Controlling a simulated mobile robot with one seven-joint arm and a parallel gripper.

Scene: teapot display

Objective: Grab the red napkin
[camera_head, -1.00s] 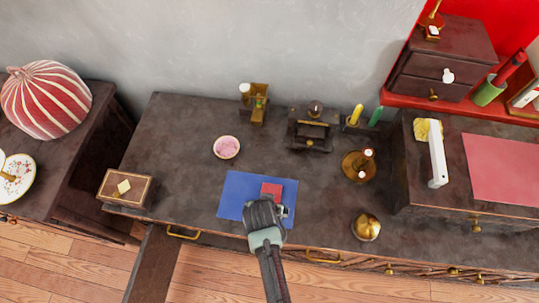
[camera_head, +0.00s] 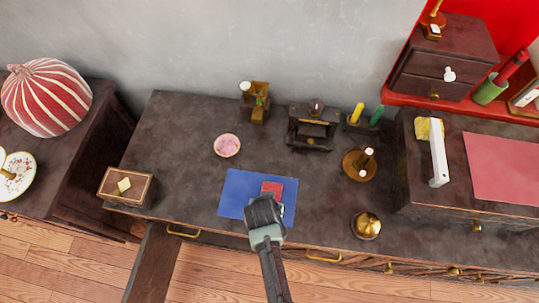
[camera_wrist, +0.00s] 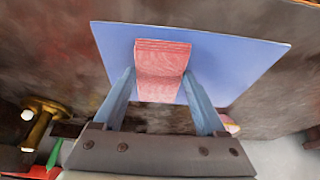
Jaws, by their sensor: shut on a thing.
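The red napkin (camera_head: 272,188) is a small folded red block on the blue mat (camera_head: 231,193), near the front edge of the dark cabinet top. In the wrist view the napkin (camera_wrist: 162,62) lies between the two fingers of my gripper (camera_wrist: 160,80), over the blue mat (camera_wrist: 235,58). My gripper (camera_head: 268,199) is shut on the napkin and hides its near part in the head view. I cannot tell whether the napkin is lifted off the mat.
A pink bowl (camera_head: 227,145) stands behind the mat. A wooden box (camera_head: 125,187) is at the left and a brass bell (camera_head: 367,225) at the right. A candle holder (camera_head: 360,165) and a dark stand (camera_head: 313,126) are farther back. Bare top surrounds the mat.

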